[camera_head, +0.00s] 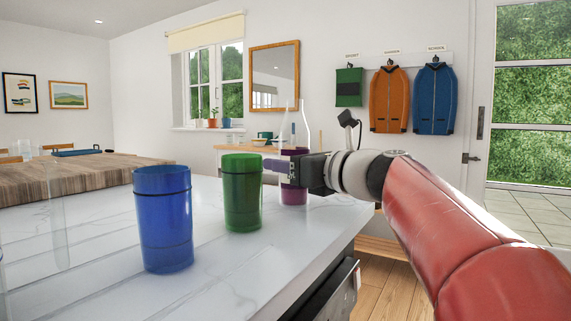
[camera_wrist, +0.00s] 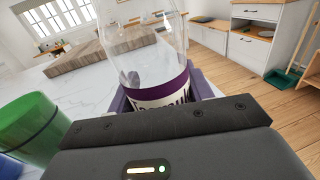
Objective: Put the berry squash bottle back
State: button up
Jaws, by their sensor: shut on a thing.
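The berry squash bottle (camera_head: 294,190) is clear glass above and dark purple below. It stands upright on or just above the white marble counter (camera_head: 215,262), near its right edge; I cannot tell if its base touches. My gripper (camera_head: 291,170) comes from the right and is shut around the bottle's lower body. In the wrist view the bottle (camera_wrist: 150,62) shows clear upper glass and a purple and white label between the jaws (camera_wrist: 160,98). The label's lower part is hidden by my gripper.
A green tumbler (camera_head: 242,195) stands just left of the bottle, and a blue tumbler (camera_head: 164,222) stands nearer to me. Coats (camera_head: 389,100) hang on the back wall. Wooden floor lies right of the counter.

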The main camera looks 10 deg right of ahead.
jog(key=o, duration=1.2)
jog(key=shift+r, duration=0.2)
jog(key=v, duration=1.2)
jog(key=shift+f, duration=0.1)
